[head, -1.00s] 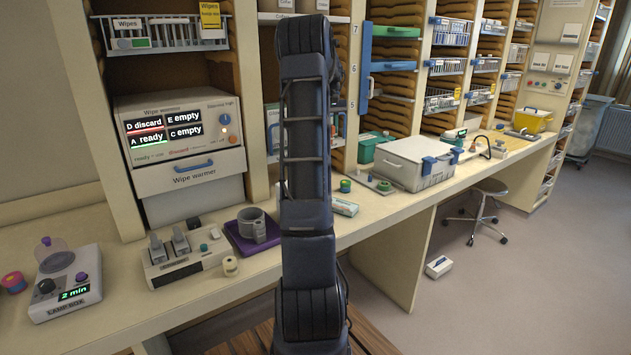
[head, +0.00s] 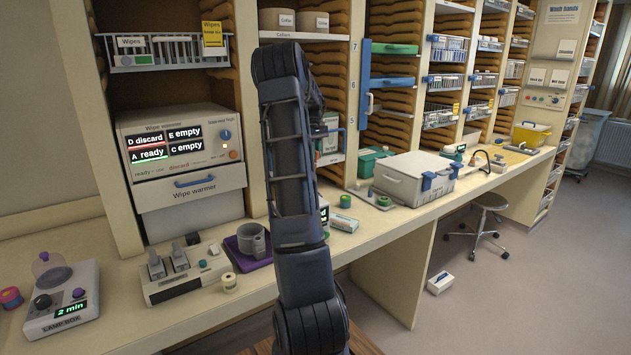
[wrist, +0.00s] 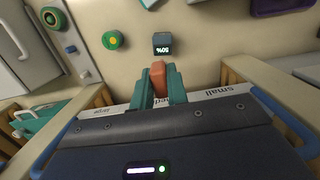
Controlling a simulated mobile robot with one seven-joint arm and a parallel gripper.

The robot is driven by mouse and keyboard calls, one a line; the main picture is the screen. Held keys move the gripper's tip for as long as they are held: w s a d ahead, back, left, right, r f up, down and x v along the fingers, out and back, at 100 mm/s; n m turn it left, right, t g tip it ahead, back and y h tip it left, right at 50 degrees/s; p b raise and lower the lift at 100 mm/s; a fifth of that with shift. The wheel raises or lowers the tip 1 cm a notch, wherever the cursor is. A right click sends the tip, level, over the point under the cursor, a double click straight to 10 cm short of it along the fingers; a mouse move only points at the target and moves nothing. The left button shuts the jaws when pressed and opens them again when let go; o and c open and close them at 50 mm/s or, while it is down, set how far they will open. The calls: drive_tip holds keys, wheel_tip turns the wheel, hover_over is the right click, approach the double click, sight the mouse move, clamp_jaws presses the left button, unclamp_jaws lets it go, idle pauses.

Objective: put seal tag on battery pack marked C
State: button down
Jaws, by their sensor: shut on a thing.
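My gripper (wrist: 160,86) shows in the wrist view with its teal fingers shut on a small orange-red piece, seemingly the seal tag (wrist: 158,74). In the head view my arm hides the fingers. A small dark block with a lit "50%" readout (wrist: 161,43) stands on the counter just beyond the fingers, apart from the held piece. It shows partly beside my arm in the head view (head: 324,210). At the left, a white holder (head: 185,280) carries two grey upright units (head: 180,259). I cannot read a C on any pack.
A lidded grey case (head: 405,178) stands at right. A green round knob (wrist: 112,40) is near the gripper.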

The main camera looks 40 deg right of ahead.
wheel_tip(320, 180, down, 12)
drive_tip(key=shift+r, duration=0.15)
idle(0.4)
drive_tip(key=c, duration=1.4)
unclamp_jaws()
